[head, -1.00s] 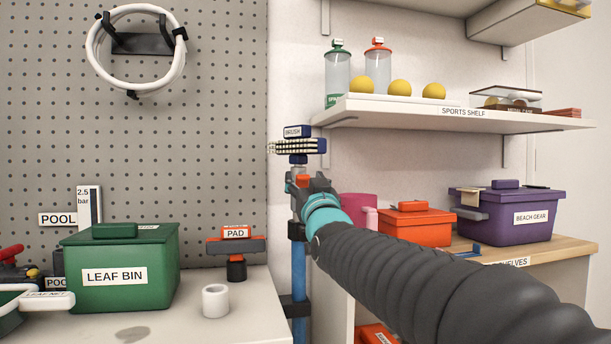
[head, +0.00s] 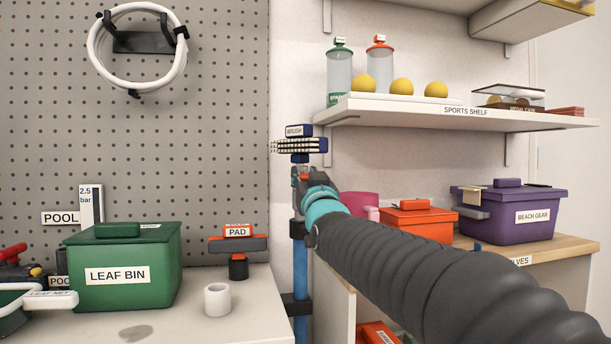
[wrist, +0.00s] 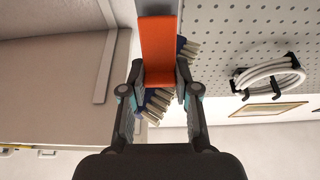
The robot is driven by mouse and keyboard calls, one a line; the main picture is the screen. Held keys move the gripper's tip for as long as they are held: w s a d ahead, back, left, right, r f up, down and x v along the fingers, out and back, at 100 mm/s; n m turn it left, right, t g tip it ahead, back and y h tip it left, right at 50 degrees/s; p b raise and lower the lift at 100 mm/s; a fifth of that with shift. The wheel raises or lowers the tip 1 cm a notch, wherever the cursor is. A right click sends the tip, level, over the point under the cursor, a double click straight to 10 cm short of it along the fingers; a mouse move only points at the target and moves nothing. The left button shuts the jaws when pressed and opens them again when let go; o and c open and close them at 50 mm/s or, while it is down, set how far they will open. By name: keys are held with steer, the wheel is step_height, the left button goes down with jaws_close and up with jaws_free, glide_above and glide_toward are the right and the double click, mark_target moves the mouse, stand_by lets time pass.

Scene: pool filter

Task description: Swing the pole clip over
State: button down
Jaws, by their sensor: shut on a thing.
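My gripper (head: 304,181) is at the upper part of the blue pole (head: 300,275), just below the dark blue brush head labelled BRUSH (head: 300,144). In the wrist view my gripper (wrist: 160,88) has its two fingers closed on the sides of an orange piece (wrist: 158,45), which I take to be the pole clip. Brush bristles (wrist: 158,103) show behind the fingers. In the head view my gripper hides most of the orange piece. A black bracket (head: 298,229) is around the pole lower down. Where the orange piece joins the pole is hidden.
A white counter at left bears a green LEAF BIN (head: 125,275), a white roll (head: 217,299) and a PAD tool (head: 238,246). A sports shelf (head: 455,110) juts out right of the pole. An orange box (head: 418,221) and purple bin (head: 510,215) stand below it.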

steer(key=shift+w+a+r+g+p, duration=0.1)
steer(key=shift+w+r+g+p, duration=0.15)
steer(key=shift+r+g+p, duration=0.7)
steer(key=shift+w+f+h+p, duration=0.2)
steer(key=shift+f+h+p, duration=0.15)
steer(key=shift+p, duration=0.9)
steer(key=shift+w+a+f+g+p, duration=0.1)
steer(key=shift+f+g+p, duration=0.05)
steer(key=shift+g+p, duration=0.2)
steer(key=shift+f, duration=0.1)
steer(key=c, duration=0.8)
jaws_free()
steer(key=shift+c, duration=0.2)
steer(key=v, duration=1.2)
